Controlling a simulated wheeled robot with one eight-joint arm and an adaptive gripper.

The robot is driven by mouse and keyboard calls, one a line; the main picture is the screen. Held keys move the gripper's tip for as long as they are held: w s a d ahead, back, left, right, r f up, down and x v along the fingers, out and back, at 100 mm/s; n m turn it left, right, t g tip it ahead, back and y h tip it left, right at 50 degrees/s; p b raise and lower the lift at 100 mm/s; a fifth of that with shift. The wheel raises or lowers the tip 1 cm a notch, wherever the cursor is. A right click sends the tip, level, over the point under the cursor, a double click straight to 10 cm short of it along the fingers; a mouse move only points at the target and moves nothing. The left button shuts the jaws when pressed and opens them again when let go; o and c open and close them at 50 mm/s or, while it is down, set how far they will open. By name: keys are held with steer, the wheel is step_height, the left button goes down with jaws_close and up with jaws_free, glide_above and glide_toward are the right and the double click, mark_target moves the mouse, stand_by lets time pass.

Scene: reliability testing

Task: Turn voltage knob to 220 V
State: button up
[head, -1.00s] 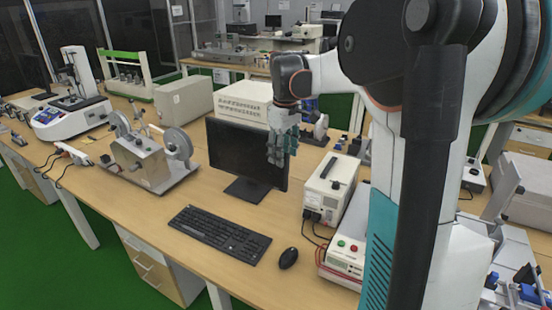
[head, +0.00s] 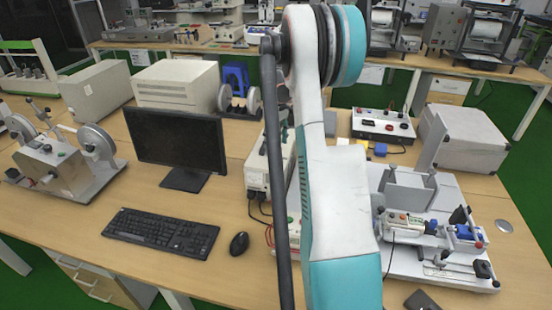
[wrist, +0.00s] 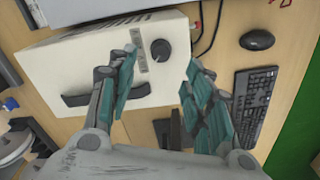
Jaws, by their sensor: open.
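The voltage knob (wrist: 160,50) is a round black knob with a light pointer mark on the top of a white box-shaped instrument (wrist: 78,62). The marked setting is too small to read. A black handle (wrist: 75,99) lies on the same top face. My gripper (wrist: 161,62) is open, its teal-padded fingers apart on either side of the knob's position in the wrist view. It appears above the box, and contact with the knob does not show. In the head view the instrument (head: 256,168) is partly behind my arm, which hides most of the gripper and the knob.
The monitor (head: 175,140), keyboard (head: 160,232) and mouse (head: 239,243) are left of the instrument. Cables (wrist: 209,30) run beside it. A test rig (head: 420,225) and a control box (head: 382,125) stand to the right. Bare table lies in front of the mouse.

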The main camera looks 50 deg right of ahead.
mark_target(276, 158)
step_height(276, 158, down, 7)
steer(key=shift+f+b, duration=0.2)
steer(key=shift+b, duration=0.55)
steer(key=c, duration=1.1)
